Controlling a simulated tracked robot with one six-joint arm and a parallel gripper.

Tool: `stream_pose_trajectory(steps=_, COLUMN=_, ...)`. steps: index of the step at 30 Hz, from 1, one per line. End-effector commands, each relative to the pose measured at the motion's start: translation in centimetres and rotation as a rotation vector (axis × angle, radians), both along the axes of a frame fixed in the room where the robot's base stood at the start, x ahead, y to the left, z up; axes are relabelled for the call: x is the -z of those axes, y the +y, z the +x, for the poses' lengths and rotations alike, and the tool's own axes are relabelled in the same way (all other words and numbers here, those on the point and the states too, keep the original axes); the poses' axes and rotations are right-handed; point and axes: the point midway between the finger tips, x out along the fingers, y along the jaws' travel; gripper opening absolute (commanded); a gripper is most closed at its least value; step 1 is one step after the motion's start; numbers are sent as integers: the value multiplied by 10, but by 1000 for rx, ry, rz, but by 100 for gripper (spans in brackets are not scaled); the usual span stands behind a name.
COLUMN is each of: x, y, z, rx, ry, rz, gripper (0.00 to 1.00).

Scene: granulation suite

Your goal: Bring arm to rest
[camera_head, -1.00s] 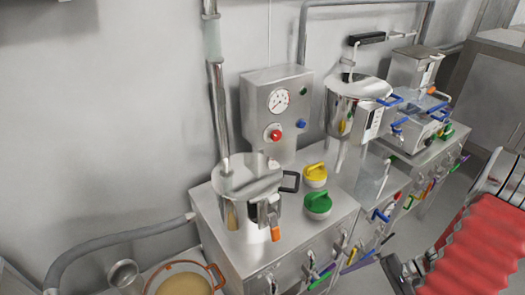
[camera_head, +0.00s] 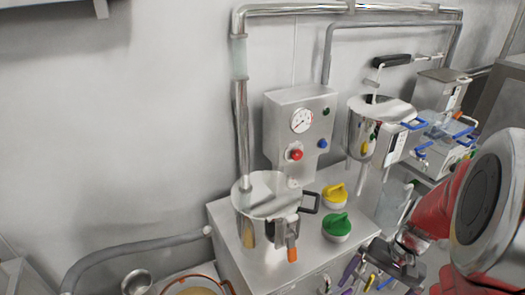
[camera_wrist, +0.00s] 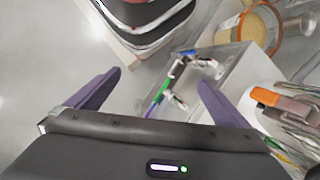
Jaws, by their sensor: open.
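My gripper (camera_wrist: 160,82) is open in the wrist view. Its two purple fingers stand apart with nothing held between them. Behind the gap, the wrist view shows the side of a steel cabinet (camera_wrist: 222,75) with coloured handles. In the head view, my red-sleeved arm with its round grey joint fills the lower right. The dark gripper end hangs at the bottom, in front of the cabinet (camera_head: 232,262). Part of it is cut off or hard to make out there.
A lidded steel pot (camera_head: 262,215), a yellow-handled piece (camera_head: 335,195) and a green-handled piece (camera_head: 337,225) stand on the cabinet. A gauge box (camera_head: 300,130) is behind them. A second steel vessel (camera_head: 365,135) stands farther right.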

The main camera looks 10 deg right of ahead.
Motion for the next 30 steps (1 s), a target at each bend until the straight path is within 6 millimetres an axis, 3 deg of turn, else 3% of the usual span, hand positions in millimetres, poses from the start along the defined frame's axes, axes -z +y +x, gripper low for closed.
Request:
stream_pose_trajectory(steps=17, x=-82, y=53, z=8, rx=-274, ry=-197, rz=-275, gripper=100)
stream_pose_trajectory(steps=30, x=-140, y=107, z=4, rx=-496, ry=-412, rz=-408, gripper=100)
